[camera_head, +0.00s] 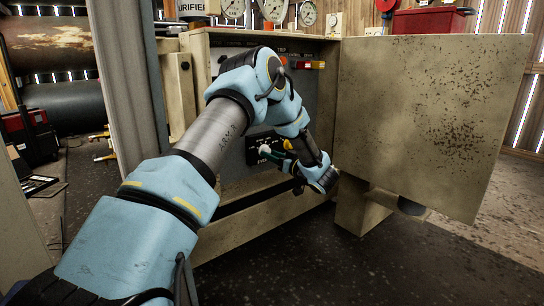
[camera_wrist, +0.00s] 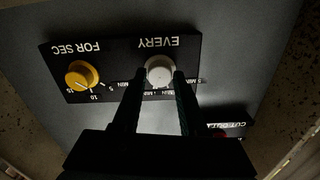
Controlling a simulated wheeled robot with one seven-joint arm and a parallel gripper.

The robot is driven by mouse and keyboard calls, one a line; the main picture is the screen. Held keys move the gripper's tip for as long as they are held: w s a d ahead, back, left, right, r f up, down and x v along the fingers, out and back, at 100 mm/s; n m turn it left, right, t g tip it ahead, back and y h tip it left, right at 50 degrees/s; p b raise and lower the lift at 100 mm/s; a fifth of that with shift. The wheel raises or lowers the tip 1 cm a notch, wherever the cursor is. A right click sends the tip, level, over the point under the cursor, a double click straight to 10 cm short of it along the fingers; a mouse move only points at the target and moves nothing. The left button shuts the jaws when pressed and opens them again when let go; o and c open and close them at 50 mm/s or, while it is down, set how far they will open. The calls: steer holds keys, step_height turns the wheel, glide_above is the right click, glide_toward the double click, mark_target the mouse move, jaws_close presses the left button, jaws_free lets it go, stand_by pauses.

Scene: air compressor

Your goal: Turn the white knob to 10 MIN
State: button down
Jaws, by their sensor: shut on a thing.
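The white knob (camera_wrist: 159,70) is on a black dial panel (camera_wrist: 190,48) under the upside-down word EVERY. My gripper (camera_wrist: 162,74) comes from the bottom of the wrist view, with one dark finger on each side of the knob, shut on it. Several MIN marks show around the knob, partly hidden by the fingers. I cannot tell which mark the knob points to. In the head view my arm reaches to the black panel (camera_head: 251,151) inside the cabinet, and my wrist hides much of that area.
A yellow knob (camera_wrist: 82,75) marked FOR SEC is left of the white knob in the wrist view. A CUT-OFF label plate (camera_wrist: 228,130) with a red part is at the lower right. The open cabinet door (camera_head: 430,115) stands close right of my wrist.

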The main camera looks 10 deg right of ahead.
steer(key=n+p, duration=0.1)
steer(key=n, duration=0.2)
steer(key=shift+n+p, duration=0.7)
steer(key=shift+n, duration=1.6)
steer(key=shift+c, duration=2.2)
jaws_free()
steer(key=shift+d, duration=0.1)
steer(key=p+v, duration=0.3)
steer(key=v, duration=0.7)
steer(key=shift+s+p, duration=0.3)
steer(key=shift+p, duration=0.05)
